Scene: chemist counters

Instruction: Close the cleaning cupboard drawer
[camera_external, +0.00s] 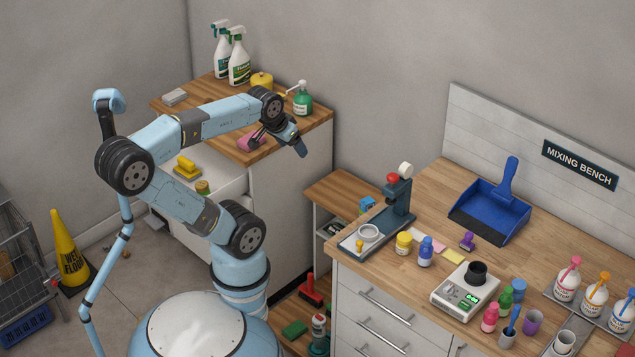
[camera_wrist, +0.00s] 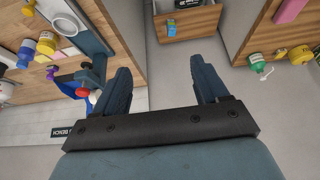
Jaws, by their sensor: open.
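The cleaning cupboard (camera_external: 318,150) is a pale cabinet with a wooden top against the back wall. Its drawer (camera_external: 226,180) stands open, pulled out toward the front left. A yellow brush or sponge (camera_external: 187,168) and a small yellow-topped tin (camera_external: 203,187) lie in it. My arm hides part of the drawer and its front.
On the cupboard top are spray bottles (camera_external: 239,58), a green bottle (camera_external: 303,100), a yellow item (camera_external: 262,80) and a pink item (camera_external: 249,140) beside my gripper. The mixing bench (camera_external: 450,185) stands right, crowded with bottles. A yellow floor sign (camera_external: 69,248) stands left.

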